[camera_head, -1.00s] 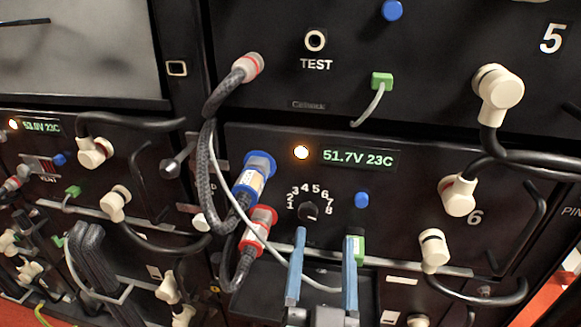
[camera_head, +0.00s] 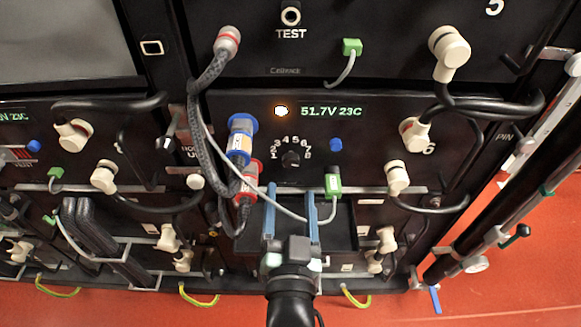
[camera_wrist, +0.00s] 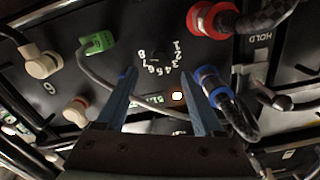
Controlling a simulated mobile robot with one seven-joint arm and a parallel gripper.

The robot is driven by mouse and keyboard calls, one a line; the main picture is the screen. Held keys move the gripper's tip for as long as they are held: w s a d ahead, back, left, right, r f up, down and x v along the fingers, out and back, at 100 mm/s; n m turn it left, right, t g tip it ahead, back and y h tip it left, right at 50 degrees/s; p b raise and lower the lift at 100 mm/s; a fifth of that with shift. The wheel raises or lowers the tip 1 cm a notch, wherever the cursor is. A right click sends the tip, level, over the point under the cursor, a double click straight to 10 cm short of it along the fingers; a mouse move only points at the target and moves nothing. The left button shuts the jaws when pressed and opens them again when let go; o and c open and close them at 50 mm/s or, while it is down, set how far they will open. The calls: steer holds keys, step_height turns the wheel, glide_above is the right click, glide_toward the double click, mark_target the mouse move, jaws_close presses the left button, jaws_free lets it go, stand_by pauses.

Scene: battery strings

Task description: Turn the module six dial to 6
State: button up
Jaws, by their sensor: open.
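The module six dial (camera_head: 291,158) is a small black knob on a black panel, ringed by white numbers. It also shows in the wrist view (camera_wrist: 158,57), where the panel appears upside down. Which number it points at is too small to tell. My gripper (camera_head: 290,190) has two blue fingers, apart and empty. In the head view its tips are just below the dial, one on each side. In the wrist view the dial lies beyond the gap between the fingertips (camera_wrist: 160,75). I see no contact with the dial.
A grey cable (camera_head: 275,203) runs behind the fingers to a green plug (camera_head: 333,185). Blue (camera_head: 241,138) and red (camera_head: 248,180) connectors sit left of the dial. A blue button (camera_head: 336,144) is to its right. A lit display (camera_head: 331,111) is above.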

mark_target(290, 165)
steer(key=shift+w+b, duration=0.5)
steer(key=shift+w, duration=3.1)
jaws_close()
